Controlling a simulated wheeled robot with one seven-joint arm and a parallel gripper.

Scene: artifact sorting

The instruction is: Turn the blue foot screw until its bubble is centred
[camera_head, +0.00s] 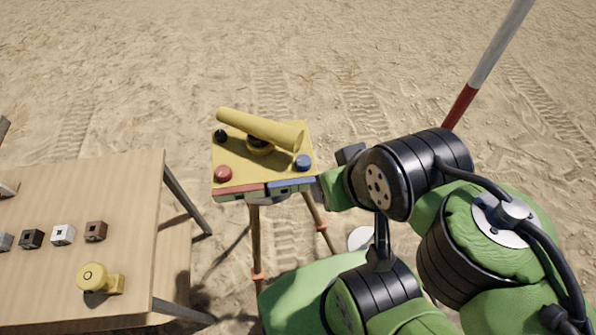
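The yellow surveying instrument has a telescope tube (262,128) on a square yellow plate (250,168), carried by a tripod (255,235). The blue foot screw (303,162) is a round knob at the plate's right front corner. A blue strip (291,186) and a red strip (238,190) run along the front edge. Small greenish vials show below them, but the bubbles are too small to read. My arm's end (336,184) is close to the right of the plate, near the blue screw. My gripper's fingers cannot be made out, and I see no clear contact with the screw.
A red screw (223,173) and a black screw (220,136) are at the plate's other corners. A wooden table (120,200) at left holds several small blocks and a yellow piece (93,279). A red-white pole (477,80) stands at right. Sand behind is open.

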